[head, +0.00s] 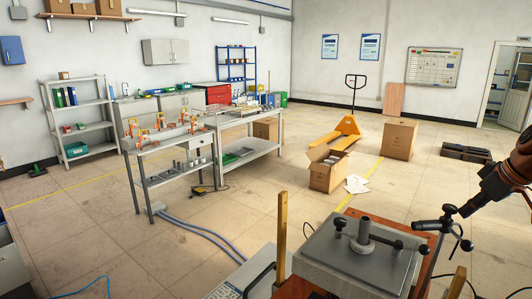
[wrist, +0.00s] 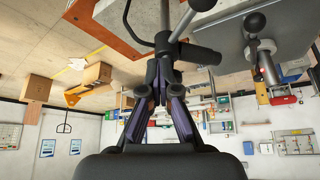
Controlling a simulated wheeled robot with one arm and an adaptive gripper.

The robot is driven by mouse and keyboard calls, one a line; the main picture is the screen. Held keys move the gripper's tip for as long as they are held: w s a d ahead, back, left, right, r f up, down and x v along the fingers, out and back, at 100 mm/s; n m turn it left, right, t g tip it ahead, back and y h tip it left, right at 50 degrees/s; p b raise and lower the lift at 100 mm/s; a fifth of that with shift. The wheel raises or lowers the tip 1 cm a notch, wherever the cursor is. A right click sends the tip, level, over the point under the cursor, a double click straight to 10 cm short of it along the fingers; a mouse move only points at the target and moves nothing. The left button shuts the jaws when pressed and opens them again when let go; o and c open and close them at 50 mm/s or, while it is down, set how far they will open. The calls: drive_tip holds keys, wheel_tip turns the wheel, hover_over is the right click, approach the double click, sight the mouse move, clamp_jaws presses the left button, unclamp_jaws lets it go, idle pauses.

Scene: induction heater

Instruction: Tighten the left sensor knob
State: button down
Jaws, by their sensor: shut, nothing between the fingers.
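The induction heater (head: 355,262) stands at the lower right in the head view, a grey block with an upright post (head: 364,232) and black ball-ended handles. At its right edge is a dark jointed stand (head: 447,232) with several black knobs. I cannot tell for sure which of these is the left sensor knob. My arm comes in from the right edge, close to the stand's top. In the wrist view, which is upside down, my gripper (wrist: 163,66) is shut and empty. Its tips are close to a dark rod and clamp (wrist: 197,54); contact cannot be told. A black ball knob (wrist: 203,4) is beyond.
A wooden post (head: 282,228) stands left of the heater. Farther back are an open cardboard box (head: 328,172), a yellow pallet jack (head: 335,138) and a metal workbench (head: 170,165). Blue hoses (head: 205,235) lie on the floor. The floor between is mostly clear.

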drive_tip(key=shift+s+a+b, duration=0.2)
drive_tip(key=shift+a+b, duration=0.25)
drive_tip(key=shift+b, duration=0.55)
drive_tip(key=shift+s+a+b, duration=0.15)
drive_tip(key=shift+a+b, duration=0.5)
drive_tip(key=shift+b, duration=0.25)
drive_tip(key=shift+s+b, duration=0.2)
drive_tip(key=shift+b, duration=0.1)
drive_tip(key=shift+s, duration=0.15)
wheel_tip(320, 180, up, 6)
drive_tip(key=p, duration=0.3)
idle(0.4)
